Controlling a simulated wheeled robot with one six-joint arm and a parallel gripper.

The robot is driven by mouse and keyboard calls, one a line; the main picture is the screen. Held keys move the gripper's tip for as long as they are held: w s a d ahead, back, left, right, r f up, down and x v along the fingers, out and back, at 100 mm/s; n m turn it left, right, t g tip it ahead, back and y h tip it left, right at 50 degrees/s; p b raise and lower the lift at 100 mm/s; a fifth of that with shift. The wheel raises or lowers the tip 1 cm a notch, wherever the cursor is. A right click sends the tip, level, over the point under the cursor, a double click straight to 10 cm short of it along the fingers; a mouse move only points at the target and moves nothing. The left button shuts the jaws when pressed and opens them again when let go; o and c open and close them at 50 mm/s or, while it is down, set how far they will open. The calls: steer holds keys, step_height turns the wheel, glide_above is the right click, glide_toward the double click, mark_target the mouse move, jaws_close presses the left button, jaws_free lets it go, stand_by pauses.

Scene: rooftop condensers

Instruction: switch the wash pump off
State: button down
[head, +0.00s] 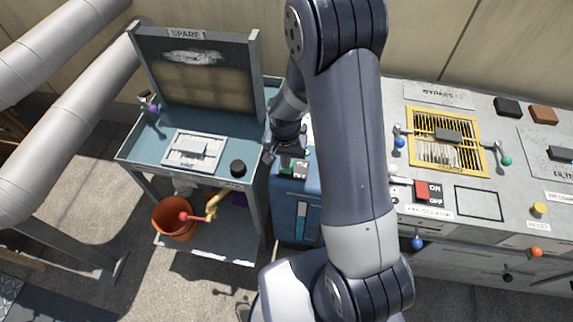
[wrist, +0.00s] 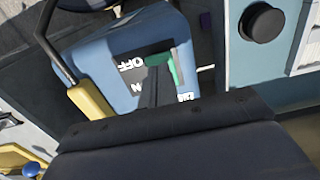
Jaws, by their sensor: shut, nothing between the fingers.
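The wash pump is a blue box, seen in the head view (head: 297,205) between the trolley and the grey cabinet, partly behind my arm. It also shows in the wrist view (wrist: 95,52). Its green switch (wrist: 176,68) sits on a black plate with OFF and a partly covered ON; the switch shows small in the head view (head: 286,166). My gripper (wrist: 154,84) is shut and empty, its fingertips right at the switch. I cannot tell whether they touch it. The fingers hide part of the switch and the plate, and its exact tilt is unclear.
The trolley (head: 140,150) at left carries a black knob (head: 237,167), which is close by in the wrist view (wrist: 262,22). An orange bucket (head: 175,219) stands below. A red switch (head: 422,191) is on the cabinet. A yellow-handled wand (wrist: 90,102) lies beside the pump.

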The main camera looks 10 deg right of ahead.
steer(key=shift+f+b, duration=0.8)
steer(key=shift+f, duration=0.2)
stand_by(0.3)
steer(key=shift+r+p, duration=2.45)
steer(key=shift+r, duration=1.15)
steer(key=shift+f, duration=0.1)
step_height(320, 180, down, 7)
steer(key=b, duration=0.5)
steer(key=shift+f, duration=0.1)
steer(key=shift+r, duration=0.25)
steer(key=shift+r, duration=0.1)
